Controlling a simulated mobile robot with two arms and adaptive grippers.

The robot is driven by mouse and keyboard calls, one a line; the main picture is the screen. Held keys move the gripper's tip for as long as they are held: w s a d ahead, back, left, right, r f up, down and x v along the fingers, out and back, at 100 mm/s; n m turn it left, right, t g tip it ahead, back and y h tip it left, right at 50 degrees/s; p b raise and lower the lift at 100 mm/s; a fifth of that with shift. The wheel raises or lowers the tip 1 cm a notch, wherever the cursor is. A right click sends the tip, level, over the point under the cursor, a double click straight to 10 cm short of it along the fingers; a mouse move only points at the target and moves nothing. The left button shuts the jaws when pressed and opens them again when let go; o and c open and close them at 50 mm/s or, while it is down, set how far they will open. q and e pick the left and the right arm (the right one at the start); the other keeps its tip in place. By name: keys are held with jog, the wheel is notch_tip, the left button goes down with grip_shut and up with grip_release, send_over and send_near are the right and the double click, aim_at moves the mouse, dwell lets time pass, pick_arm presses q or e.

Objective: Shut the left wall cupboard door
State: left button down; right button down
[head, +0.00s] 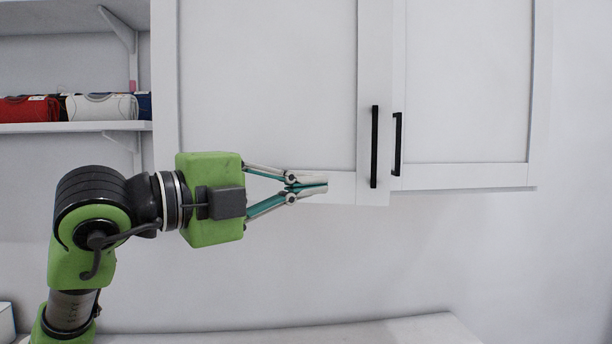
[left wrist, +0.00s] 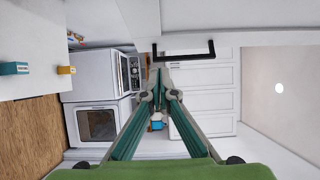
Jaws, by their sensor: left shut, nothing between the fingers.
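The left wall cupboard door (head: 265,80) is white with a black vertical handle (head: 374,147) near its right edge. Its lower right corner hangs lower than the right door (head: 467,80) and overlaps it, so it stands a little ajar. My left gripper (head: 326,185) is shut and empty, pointing right in front of the door's lower rail, left of the handle. Whether it touches the door cannot be told. In the left wrist view the shut fingers (left wrist: 160,84) are in the middle, with the black handle (left wrist: 184,53) just above them. My right gripper is out of view.
A shelf (head: 75,127) with rolled red and white towels (head: 100,107) is left of the cupboard. A white surface (head: 300,335) lies below. The left wrist view shows a white washer or dryer (left wrist: 97,125) and white cabinets (left wrist: 205,100). The wall beneath the cupboard is clear.

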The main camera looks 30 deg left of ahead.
aim_at(361, 176)
pick_arm(q)
jog(key=p+x, duration=0.1)
jog(key=x, duration=0.1)
jog(key=p+x, duration=0.1)
jog(key=x, duration=0.2)
jog(key=p+x, duration=0.1)
jog(key=x, duration=0.1)
jog(key=shift+w+d+r+p, duration=0.1)
jog(key=shift+w+r+p, duration=0.2)
jog(key=shift+w, duration=0.05)
jog(key=shift+w+a+f+p, duration=0.1)
jog(key=shift+w+a+p, duration=0.15)
jog(key=shift+w, duration=0.3)
jog(key=shift+w+a+f+p, duration=0.15)
jog(key=shift+w+p, duration=0.2)
jog(key=shift+w, duration=0.2)
jog(key=shift+w+a, duration=0.3)
jog(key=shift+w, duration=0.2)
jog(key=shift+d, duration=0.1)
